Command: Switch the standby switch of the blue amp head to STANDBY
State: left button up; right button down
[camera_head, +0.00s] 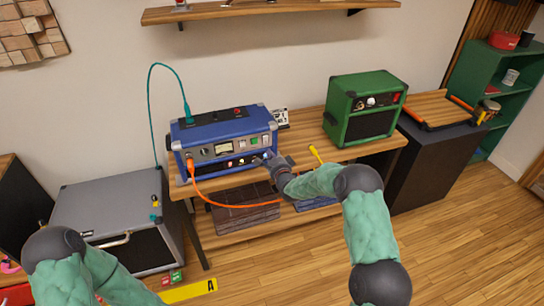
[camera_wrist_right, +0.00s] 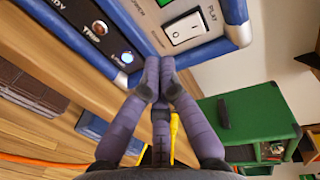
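The blue amp head (camera_head: 225,127) stands on the wooden table, its front panel facing me. In the right wrist view, a white rocker switch (camera_wrist_right: 187,27) sits on its panel (camera_wrist_right: 222,38), with PLAY lettered on one side. The label on the other side is only partly readable, and I cannot tell which way the rocker is tipped. My right gripper (camera_head: 268,158) is at the amp's lower right front corner. In the wrist view its fingertips (camera_wrist_right: 158,66) are together and empty, just below the switch; contact is unclear. My left gripper is out of view.
An orange cable (camera_head: 192,168) and a teal cable (camera_head: 187,112) are plugged into the amp. A green amp (camera_head: 364,108) stands to the right. A grey cabinet (camera_head: 108,207) stands at left.

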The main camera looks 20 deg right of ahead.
pick_arm(q)
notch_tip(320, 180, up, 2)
jog(key=p, duration=0.2)
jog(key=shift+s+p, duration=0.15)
jog(key=shift+p, duration=0.2)
pick_arm(e)
jog(key=s+f, duration=0.1)
jog(key=s, duration=0.9)
jog(key=shift+s+d+f, duration=0.15)
jog(key=shift+f, duration=0.1)
jog(key=s+a+f+n+g+y, duration=0.1)
jog(key=s+a+f+n+g, duration=0.35)
jog(key=s+f, duration=0.6)
jog(key=s+a+f+n+g, duration=0.3)
jog(key=s+f+g, duration=0.1)
jog(key=s, duration=0.6)
jog(key=s+a+f+n+g+y, duration=0.1)
jog(key=s+a+f+n+g, duration=0.2)
jog(key=s, duration=0.7)
jog(key=s+a+f+n+g+y, duration=0.1)
jog(key=s+a+f+n+g, duration=0.2)
jog(key=s, duration=0.7)
jog(key=shift+s+f+n+g, duration=0.3)
jog(key=shift+f+n+g, duration=0.55)
jog(key=shift+f, duration=0.05)
